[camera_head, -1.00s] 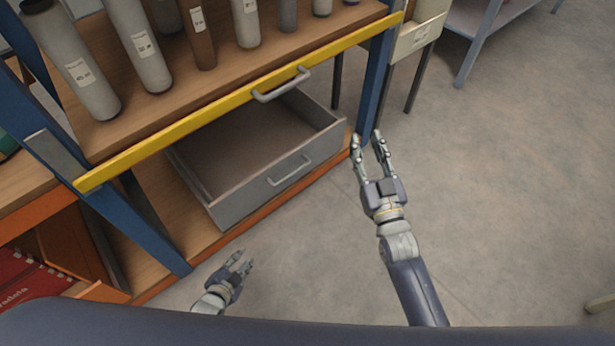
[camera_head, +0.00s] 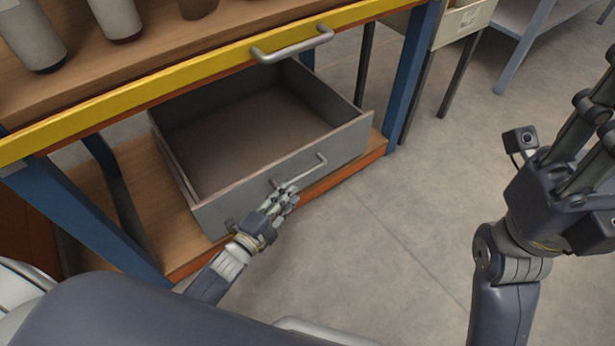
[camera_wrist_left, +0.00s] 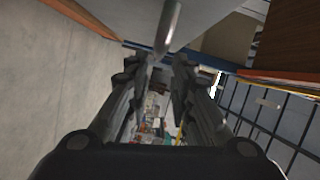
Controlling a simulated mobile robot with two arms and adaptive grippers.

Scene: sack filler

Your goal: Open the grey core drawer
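The grey core drawer (camera_head: 285,177) sits low under the bench and stands pulled out, its empty inside visible from above. Its front carries a pale bar handle (camera_head: 305,173). My left gripper (camera_head: 284,193) is at the left end of this handle, fingers reaching to it. In the left wrist view the handle bar (camera_wrist_left: 168,27) comes down to the fingertips (camera_wrist_left: 164,62), which stand a little apart with a narrow gap between them. Contact with the bar is unclear. My right gripper (camera_head: 596,115) is in the air at the right, fingers apart and empty, tips partly cut off.
A yellow bench edge (camera_head: 200,66) with its own handle (camera_head: 292,46) runs above the drawer. Grey cylinders (camera_head: 115,17) stand on the bench top. Blue legs (camera_head: 409,72) flank the drawer. The floor (camera_head: 400,220) at the right is clear.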

